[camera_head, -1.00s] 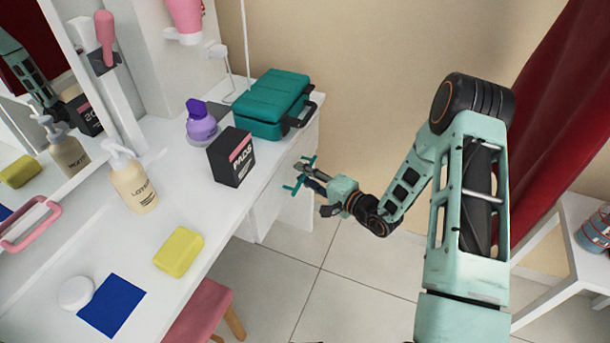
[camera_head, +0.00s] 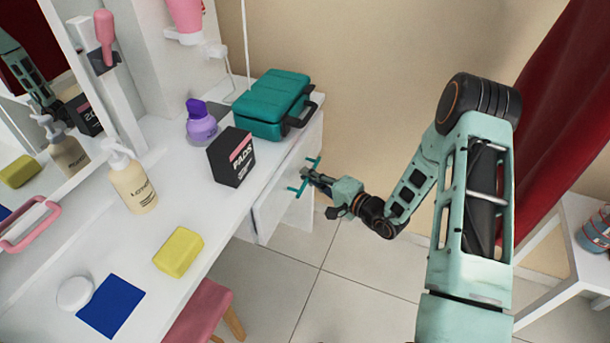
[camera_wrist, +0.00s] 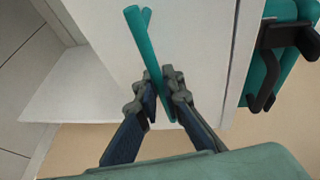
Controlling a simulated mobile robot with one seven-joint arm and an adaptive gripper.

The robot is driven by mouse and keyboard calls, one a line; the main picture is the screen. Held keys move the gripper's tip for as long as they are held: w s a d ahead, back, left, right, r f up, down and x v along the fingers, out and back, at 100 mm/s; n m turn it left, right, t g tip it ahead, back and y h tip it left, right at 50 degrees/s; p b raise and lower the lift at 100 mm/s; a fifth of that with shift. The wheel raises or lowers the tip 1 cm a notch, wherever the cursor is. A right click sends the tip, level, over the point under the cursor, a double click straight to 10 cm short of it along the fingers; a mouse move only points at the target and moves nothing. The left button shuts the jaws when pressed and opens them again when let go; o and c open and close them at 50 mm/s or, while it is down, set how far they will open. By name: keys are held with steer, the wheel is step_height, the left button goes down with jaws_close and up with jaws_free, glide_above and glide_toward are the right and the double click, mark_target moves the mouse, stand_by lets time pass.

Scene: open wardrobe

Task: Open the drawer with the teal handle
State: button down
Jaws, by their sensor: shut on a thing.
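The white drawer (camera_head: 279,198) is under the right end of the white vanity top and stands slightly out from it. Its teal bar handle (camera_head: 317,161) sticks out from the front. My gripper (camera_head: 308,175) is at the middle of the handle. In the wrist view, my gripper (camera_wrist: 160,88) is shut on the teal handle (camera_wrist: 143,45), with one finger on each side of the bar. The white drawer front (camera_wrist: 195,50) lies just beyond it. The inside of the drawer cannot be seen.
On the vanity top (camera_head: 200,215) stand a teal case (camera_head: 272,100), a black box (camera_head: 230,157), a purple bottle (camera_head: 201,122), a lotion bottle (camera_head: 133,184) and a yellow block (camera_head: 179,252). A pink stool (camera_head: 203,310) is below. Tiled floor is clear before the drawer.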

steer(key=s+d+b, duration=0.2)
steer(key=s+d, duration=0.2)
steer(key=d, duration=0.8)
steer(key=shift+s+d, duration=0.2)
steer(key=shift+s, duration=0.05)
steer(key=c, duration=2)
jaws_free()
steer(key=shift+c, duration=0.2)
